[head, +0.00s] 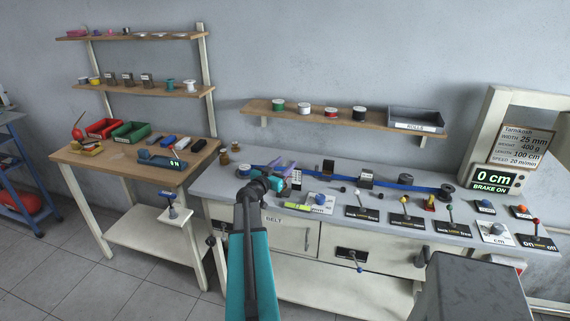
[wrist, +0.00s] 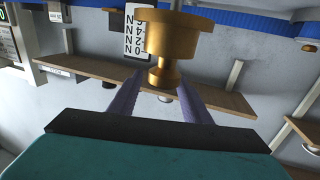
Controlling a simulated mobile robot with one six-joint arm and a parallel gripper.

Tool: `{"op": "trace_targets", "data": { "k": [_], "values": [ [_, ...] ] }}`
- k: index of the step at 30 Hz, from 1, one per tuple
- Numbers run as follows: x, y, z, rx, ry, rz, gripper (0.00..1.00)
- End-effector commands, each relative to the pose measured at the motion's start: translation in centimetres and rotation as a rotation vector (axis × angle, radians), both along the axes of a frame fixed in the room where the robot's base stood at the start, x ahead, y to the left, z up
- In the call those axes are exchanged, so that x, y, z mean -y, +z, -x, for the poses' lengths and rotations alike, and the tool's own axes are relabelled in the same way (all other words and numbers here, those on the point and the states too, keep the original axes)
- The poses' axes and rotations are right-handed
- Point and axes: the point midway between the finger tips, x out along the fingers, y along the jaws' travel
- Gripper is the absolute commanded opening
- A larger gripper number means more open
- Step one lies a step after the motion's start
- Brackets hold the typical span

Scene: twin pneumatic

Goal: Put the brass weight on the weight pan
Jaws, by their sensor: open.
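The brass weight (wrist: 172,38) is large in the wrist view, which shows the scene upside down. Its wide body is at the top and its narrow neck and knob lie between the two purple fingers of my gripper (wrist: 160,82). The fingers are apart, with a gap on either side of the knob. In the head view my gripper (head: 288,168) is low over the left part of the grey bench, and I cannot make out this weight there. I cannot clearly pick out the weight pan in either view.
A white scale plate marked N (wrist: 138,32) is close behind the weight. Small brass-coloured pieces (head: 223,157) stand at the bench's left end. A blue belt (head: 400,186) runs along the bench (head: 222,183). Levers and switches line its front. A wall shelf (head: 300,119) is above.

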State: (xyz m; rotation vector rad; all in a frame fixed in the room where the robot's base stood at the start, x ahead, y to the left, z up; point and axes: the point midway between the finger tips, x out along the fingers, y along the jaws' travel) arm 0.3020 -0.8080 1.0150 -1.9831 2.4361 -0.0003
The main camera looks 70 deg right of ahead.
Motion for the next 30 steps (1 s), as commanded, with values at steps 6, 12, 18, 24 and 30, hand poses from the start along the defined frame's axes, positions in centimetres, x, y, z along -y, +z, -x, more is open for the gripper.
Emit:
{"op": "trace_targets", "data": {
  "k": [6,12,18,24,30],
  "values": [
    [-2.0,-0.1,-0.3,0.000,0.001,0.001,0.44],
    [-4.1,-0.1,-0.7,0.001,0.001,0.001,0.44],
    [-6.2,-0.1,-1.2,0.000,0.002,0.001,0.44],
    [-8.4,-0.1,-1.7,0.000,0.001,0.001,0.44],
    [-10.5,0.0,-2.1,0.000,0.001,0.001,0.44]
  ]
}}
